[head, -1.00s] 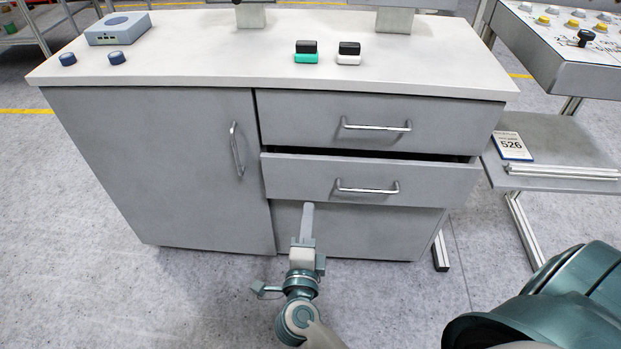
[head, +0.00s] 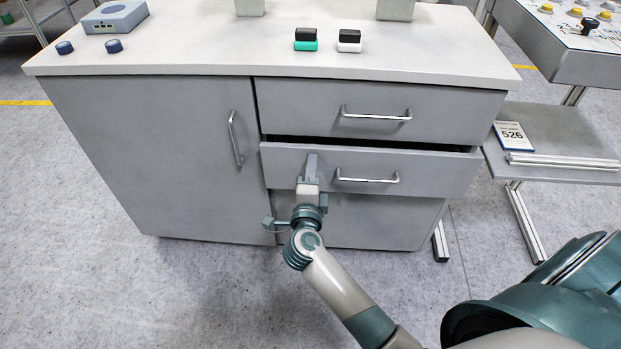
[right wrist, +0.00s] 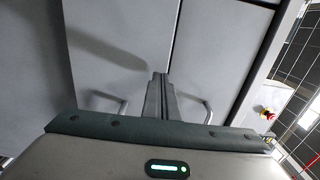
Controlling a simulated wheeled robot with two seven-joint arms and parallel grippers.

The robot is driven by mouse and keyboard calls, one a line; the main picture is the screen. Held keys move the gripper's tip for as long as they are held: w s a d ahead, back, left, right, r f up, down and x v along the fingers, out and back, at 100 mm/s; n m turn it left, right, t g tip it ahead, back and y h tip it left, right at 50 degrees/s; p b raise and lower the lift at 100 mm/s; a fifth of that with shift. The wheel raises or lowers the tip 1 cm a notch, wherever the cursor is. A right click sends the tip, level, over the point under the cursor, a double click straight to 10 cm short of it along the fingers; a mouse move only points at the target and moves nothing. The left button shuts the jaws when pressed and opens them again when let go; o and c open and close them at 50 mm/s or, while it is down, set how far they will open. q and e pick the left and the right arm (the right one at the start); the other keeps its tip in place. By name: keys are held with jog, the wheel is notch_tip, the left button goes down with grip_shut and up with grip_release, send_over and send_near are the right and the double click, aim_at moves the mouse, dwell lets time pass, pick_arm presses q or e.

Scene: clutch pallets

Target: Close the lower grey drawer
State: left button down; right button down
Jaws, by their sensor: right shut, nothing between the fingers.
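The lower grey drawer (head: 430,171) stands slightly out from the cabinet, with a dark gap above its front. Its silver bar handle (head: 367,179) is on the front. My right gripper (head: 311,157) is shut and empty, in front of the drawer's left part, to the left of the handle. Its fingers point at the grey front; I cannot tell whether they touch it. In the right wrist view the closed fingertips (right wrist: 160,77) point toward grey panels, with a handle on each side. My left gripper is not in view.
The upper drawer (head: 380,111) is flush in the cabinet. A grey door (head: 150,150) with a vertical handle is at the left. The worktop (head: 210,50) holds small blocks, two dark knobs and a blue-grey box (head: 115,17). A side shelf (head: 555,135) stands at the right.

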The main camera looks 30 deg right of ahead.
aim_at(314, 151)
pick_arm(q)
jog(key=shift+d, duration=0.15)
pick_arm(e)
jog(key=shift+w+d, duration=0.3)
jog(key=shift+w, duration=0.25)
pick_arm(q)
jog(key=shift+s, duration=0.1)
